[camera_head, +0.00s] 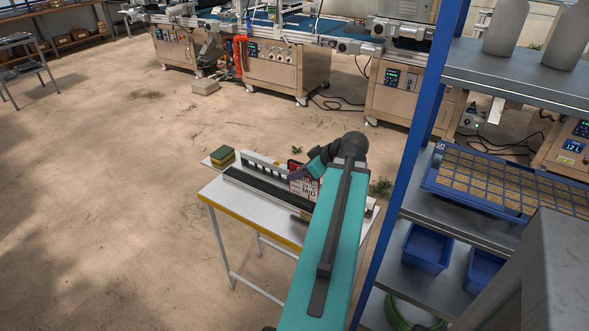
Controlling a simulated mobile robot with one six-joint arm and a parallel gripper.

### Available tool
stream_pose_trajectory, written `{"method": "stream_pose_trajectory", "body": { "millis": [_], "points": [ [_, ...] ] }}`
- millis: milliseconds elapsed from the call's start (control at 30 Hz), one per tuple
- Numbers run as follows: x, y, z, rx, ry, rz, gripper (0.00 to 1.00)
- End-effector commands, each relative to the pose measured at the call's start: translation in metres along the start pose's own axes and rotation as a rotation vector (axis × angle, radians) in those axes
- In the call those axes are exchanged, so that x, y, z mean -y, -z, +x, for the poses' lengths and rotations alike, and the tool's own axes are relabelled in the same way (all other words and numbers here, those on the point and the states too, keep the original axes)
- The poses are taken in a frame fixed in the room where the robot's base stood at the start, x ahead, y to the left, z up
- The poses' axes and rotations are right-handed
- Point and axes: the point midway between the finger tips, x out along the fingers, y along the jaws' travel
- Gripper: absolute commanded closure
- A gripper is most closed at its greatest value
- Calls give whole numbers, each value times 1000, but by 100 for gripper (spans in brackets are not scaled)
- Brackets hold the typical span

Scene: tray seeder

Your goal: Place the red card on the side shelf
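A card with a red top edge and a white face with dark print, "MID" among it (302,187), stands upright at the rack on the small white table (232,199). My teal arm reaches over the table, and its dark wrist bends down left to the card. My gripper (304,171) is at the card's upper right, small and partly hidden; I cannot tell whether its fingers hold the card. A small side ledge (207,161) sticks out at the table's far left. A tall shelf unit with blue posts (468,233) stands at the right.
A white slotted rack (262,166) and a dark bar (258,187) lie along the table. The shelf unit holds a seed tray (432,180) and blue bins (427,249). Open floor lies left.

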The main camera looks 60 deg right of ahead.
Motion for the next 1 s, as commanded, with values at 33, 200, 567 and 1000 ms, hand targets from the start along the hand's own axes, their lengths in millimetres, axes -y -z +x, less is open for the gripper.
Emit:
{"method": "stream_pose_trajectory", "body": {
  "millis": [33,200,567,1000],
  "points": [
    [6,-4,-4,-1,-1,0,100],
    [5,-6,-3,-2,-1,-1,100],
    [8,-9,-6,-5,0,-1,100],
    [15,-14,-12,-4,0,-1,100]
  ]
}}
